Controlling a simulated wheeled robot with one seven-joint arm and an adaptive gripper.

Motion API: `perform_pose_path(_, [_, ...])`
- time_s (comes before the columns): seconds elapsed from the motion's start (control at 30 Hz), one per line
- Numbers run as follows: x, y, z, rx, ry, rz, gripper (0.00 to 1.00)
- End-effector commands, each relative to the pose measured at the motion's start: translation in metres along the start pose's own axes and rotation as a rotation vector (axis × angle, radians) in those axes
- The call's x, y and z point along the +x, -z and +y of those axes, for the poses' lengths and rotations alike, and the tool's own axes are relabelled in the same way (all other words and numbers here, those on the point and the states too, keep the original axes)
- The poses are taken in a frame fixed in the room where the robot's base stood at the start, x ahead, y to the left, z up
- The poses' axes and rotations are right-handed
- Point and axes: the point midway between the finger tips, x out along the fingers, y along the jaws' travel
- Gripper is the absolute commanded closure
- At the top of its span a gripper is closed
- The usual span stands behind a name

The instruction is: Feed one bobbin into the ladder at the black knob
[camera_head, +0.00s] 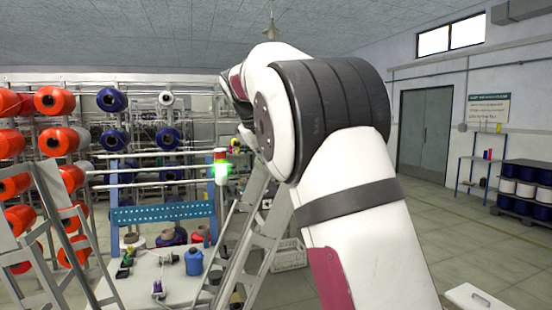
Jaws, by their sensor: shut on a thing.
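My gripper is not clearly visible; my large white and black arm fills the middle and right of the view and hides its far end. A slanted grey metal ladder (236,252) stands behind and left of the arm, its upper part partly covered by the arm. Small dark and yellowish pieces show along it, too small to tell apart. I cannot make out the black knob. A blue bobbin (194,262) stands upright on the white table (176,284). A small purple spool (157,288) is near the table's front.
A rack of orange bobbins (54,100) stands at the left, with blue bobbins (111,99) beyond. A pale crate (289,254) sits on the floor behind the arm. Floor is open toward the grey doors (425,130).

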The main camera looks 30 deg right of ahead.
Motion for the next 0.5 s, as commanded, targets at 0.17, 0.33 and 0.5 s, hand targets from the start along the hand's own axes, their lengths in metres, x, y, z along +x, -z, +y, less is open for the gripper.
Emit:
perform_pose_path(0.17, [0.0046, -0.002, -0.0074, -0.002, 0.001, 0.001, 1.0])
perform_pose_path(0.33, [0.0062, -0.0024, -0.0096, -0.001, 0.0, 0.001, 1.0])
perform_pose_path(0.5, [0.0063, -0.0024, -0.0094, -0.001, 0.0, 0.001, 1.0])
